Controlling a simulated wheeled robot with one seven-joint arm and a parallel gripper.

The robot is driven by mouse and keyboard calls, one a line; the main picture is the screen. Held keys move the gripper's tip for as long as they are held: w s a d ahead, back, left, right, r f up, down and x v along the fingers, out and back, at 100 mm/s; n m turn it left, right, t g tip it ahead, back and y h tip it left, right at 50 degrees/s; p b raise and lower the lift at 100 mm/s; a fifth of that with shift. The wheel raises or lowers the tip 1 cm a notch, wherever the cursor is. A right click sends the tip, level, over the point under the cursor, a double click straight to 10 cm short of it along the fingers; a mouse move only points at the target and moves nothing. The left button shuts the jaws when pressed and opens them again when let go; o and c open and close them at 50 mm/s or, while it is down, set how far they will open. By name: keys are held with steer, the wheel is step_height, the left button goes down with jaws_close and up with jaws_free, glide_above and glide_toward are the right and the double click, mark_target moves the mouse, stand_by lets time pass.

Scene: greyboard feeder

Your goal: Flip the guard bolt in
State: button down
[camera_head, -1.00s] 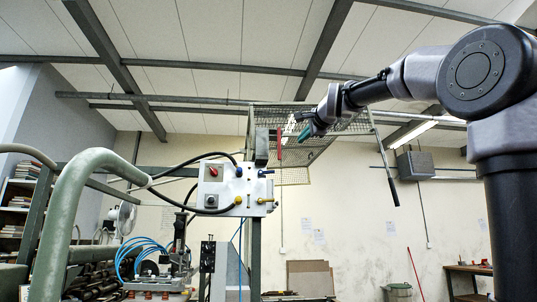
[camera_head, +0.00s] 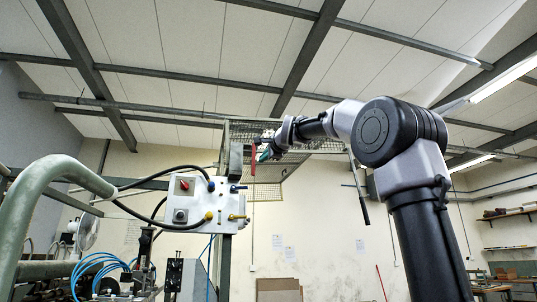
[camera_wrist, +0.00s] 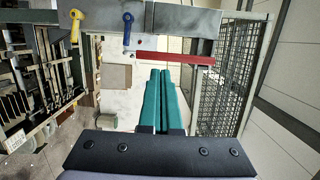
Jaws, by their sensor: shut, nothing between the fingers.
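A red bar (camera_head: 253,160), which looks like the guard bolt, hangs upright beside the grey post top in the head view. In the wrist view the red bar (camera_wrist: 175,57) lies across the picture, just beyond my fingertips. My gripper (camera_head: 264,154) is close to the bar's right side in the head view. Its green fingers (camera_wrist: 159,72) are pressed together and empty in the wrist view. They point at the bar; I cannot tell whether they touch it. The mesh guard (camera_head: 268,132) stands behind the gripper, and its mesh also fills the right of the wrist view (camera_wrist: 217,95).
A white control box (camera_head: 192,203) with knobs and hoses is mounted below and left of the bar. A blue lever (camera_wrist: 127,28) and a yellow lever (camera_wrist: 76,25) stick out near the bar. A green tube rail (camera_head: 45,190) stands at the left. A dark-ended rod (camera_head: 362,205) hangs at the right.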

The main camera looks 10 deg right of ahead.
mark_target(254, 165)
steer(key=w, duration=0.3)
steer(key=w+a, duration=0.1)
steer(key=w, duration=0.2)
